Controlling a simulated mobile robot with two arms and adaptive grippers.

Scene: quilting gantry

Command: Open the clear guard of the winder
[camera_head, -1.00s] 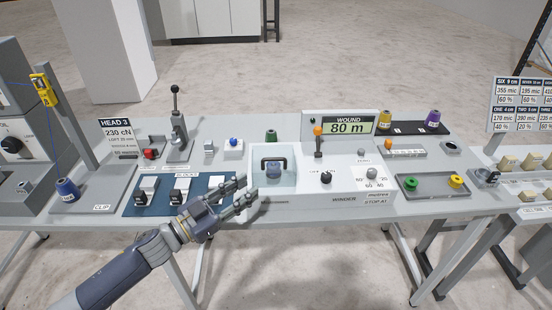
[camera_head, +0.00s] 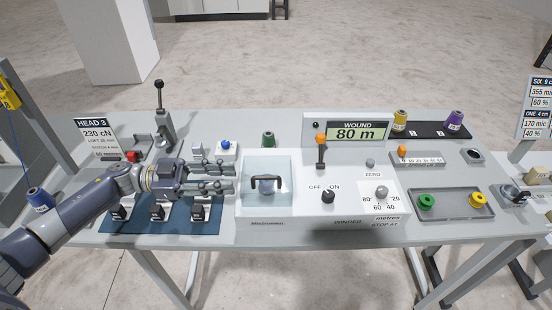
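The winder (camera_head: 300,215) is a light panel on the table. At its left end is the clear guard (camera_head: 280,205), a see-through cover with a black handle (camera_head: 267,179). The guard looks closed over a small bluish-grey round part (camera_head: 266,187), partly hidden behind it. My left gripper (camera_head: 234,178) is just left of the guard at about handle level, its fingers pointing right. The two fingers are apart with nothing between them. They look close to the guard's left side; whether they touch it I cannot tell. My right gripper is not in view.
An orange-topped lever (camera_head: 320,150), an OFF/ON knob (camera_head: 328,196) and a stop dial (camera_head: 381,192) stand right of the guard. A green spool (camera_head: 268,139) is behind it. Switches on a blue mat (camera_head: 180,222) lie beneath my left arm. A display (camera_head: 358,131) reads 80 m.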

